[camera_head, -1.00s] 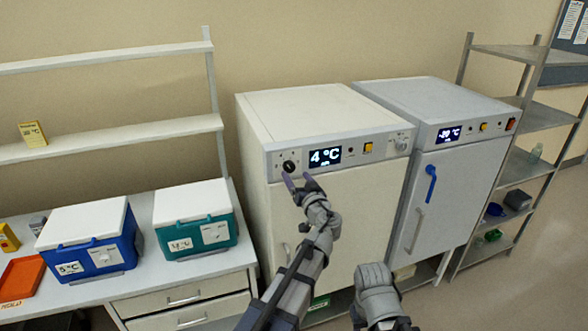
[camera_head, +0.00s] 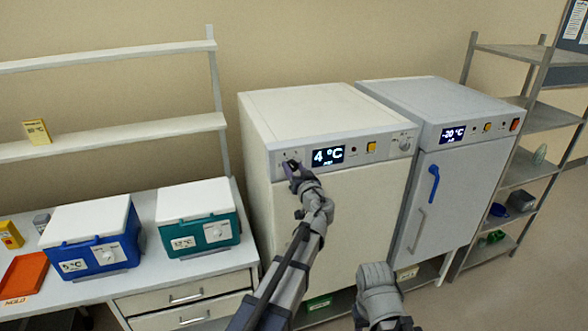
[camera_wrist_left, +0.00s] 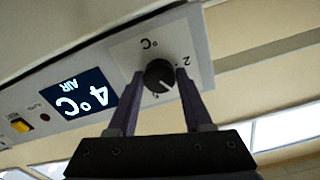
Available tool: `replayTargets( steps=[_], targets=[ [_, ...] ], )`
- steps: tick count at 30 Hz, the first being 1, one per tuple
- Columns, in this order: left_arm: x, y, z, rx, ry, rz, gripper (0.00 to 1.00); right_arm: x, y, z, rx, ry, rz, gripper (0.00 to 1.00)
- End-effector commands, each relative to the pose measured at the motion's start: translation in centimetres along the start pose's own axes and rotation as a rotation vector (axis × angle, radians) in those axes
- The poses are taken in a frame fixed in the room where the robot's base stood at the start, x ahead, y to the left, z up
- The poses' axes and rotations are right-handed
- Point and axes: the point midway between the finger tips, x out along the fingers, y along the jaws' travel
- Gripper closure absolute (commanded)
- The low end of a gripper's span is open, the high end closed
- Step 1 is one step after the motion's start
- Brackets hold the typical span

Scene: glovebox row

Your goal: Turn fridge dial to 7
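The fridge dial (camera_wrist_left: 160,75) is a round black knob on a pale plate with marks around it, at the upper middle of the left wrist view. My left gripper (camera_wrist_left: 160,76) is open, with one purple-grey finger on each side of the dial; I cannot tell if they touch it. In the head view, my left gripper (camera_head: 290,164) covers most of the dial at the left of the white fridge's panel. The fridge display (camera_head: 328,156) reads 4 °C and also shows upside down in the left wrist view (camera_wrist_left: 84,94). My right gripper's fingers do not show.
The white fridge (camera_head: 345,215) stands beside a grey freezer (camera_head: 447,185) reading -20 °C. A blue cooler box (camera_head: 92,240) and a teal one (camera_head: 197,220) stand on the left bench. A yellow switch (camera_head: 371,147) sits right of the display. Metal shelves (camera_head: 540,120) stand at the right.

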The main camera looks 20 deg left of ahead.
Motion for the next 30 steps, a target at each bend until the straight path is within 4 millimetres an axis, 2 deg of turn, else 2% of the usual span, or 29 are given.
replayTargets(
  steps=[1, 12, 13, 23, 30],
  targets=[
    [-0.01, 0.01, 0.00, 0.000, 0.000, 0.000, 0.57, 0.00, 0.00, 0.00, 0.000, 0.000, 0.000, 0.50],
    [-0.02, 0.01, 0.00, 0.000, 0.000, 0.000, 0.98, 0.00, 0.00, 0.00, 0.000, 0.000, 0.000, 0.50],
    [-0.02, 0.01, 0.00, 0.000, 0.000, 0.000, 1.00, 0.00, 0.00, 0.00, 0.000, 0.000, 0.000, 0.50],
    [-0.02, 0.02, 0.00, 0.030, 0.000, 0.000, 1.00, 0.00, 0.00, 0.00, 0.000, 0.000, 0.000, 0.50],
    [-0.02, 0.07, 0.01, 0.169, 0.000, 0.000, 1.00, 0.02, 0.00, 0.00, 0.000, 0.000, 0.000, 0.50]
  ],
)
